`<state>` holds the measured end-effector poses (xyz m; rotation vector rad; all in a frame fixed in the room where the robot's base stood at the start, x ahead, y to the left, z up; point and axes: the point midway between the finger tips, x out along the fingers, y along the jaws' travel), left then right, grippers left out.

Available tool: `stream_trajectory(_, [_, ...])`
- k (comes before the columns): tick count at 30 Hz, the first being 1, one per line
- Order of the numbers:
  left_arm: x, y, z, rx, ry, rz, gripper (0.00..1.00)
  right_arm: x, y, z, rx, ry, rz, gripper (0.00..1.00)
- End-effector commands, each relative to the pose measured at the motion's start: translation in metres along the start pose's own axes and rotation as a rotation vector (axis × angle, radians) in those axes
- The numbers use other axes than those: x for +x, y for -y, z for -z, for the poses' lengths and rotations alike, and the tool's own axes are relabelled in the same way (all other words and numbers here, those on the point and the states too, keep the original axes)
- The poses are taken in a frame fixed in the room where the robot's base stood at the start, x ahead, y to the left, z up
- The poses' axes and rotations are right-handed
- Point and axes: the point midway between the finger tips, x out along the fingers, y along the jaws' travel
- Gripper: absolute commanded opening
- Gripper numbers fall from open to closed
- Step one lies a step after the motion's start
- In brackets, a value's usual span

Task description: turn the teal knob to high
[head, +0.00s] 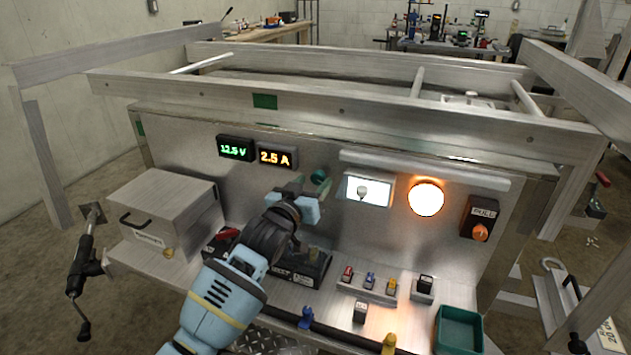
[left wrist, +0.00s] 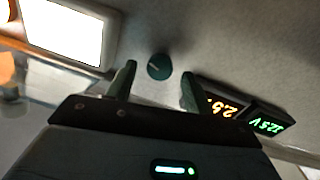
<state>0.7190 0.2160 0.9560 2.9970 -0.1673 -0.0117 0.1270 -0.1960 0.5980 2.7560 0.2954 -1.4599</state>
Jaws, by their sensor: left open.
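The teal knob (head: 320,177) is on the metal panel, right of the amber 2.5 A display. In the head view my left gripper partly covers it. In the left wrist view the round knob (left wrist: 159,66) shows with a short pale mark on its face, slanting toward the upper left. My left gripper (head: 303,192) is open in front of the panel. In the left wrist view its two fingers stand on either side of the knob, with visible gaps; I cannot tell how deep they reach. Any low or high labels are unreadable. My right gripper is not in view.
A green 12.5 V display (head: 235,148) and the amber display (head: 275,157) are left of the knob. A lit white screen (head: 368,189) and round lamp (head: 426,199) are right. A metal box (head: 163,206) and black block (head: 303,266) stand on the ledge below.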

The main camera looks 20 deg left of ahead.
Motion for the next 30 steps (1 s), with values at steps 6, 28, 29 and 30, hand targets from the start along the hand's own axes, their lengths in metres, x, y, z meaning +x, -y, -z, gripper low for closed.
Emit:
stream_trajectory(6, [0.019,0.0,-0.001,-0.001,0.001,0.0,0.52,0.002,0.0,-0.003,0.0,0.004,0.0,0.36])
stream_trajectory(28, [0.023,0.0,0.0,-0.001,0.0,0.0,0.09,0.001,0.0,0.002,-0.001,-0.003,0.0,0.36])
stream_trajectory(29, [0.023,0.0,0.0,0.0,0.0,0.0,0.08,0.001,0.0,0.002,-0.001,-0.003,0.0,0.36])
stream_trajectory(30, [0.023,0.0,0.0,0.0,0.0,0.0,0.08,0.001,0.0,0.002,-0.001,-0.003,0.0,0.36])
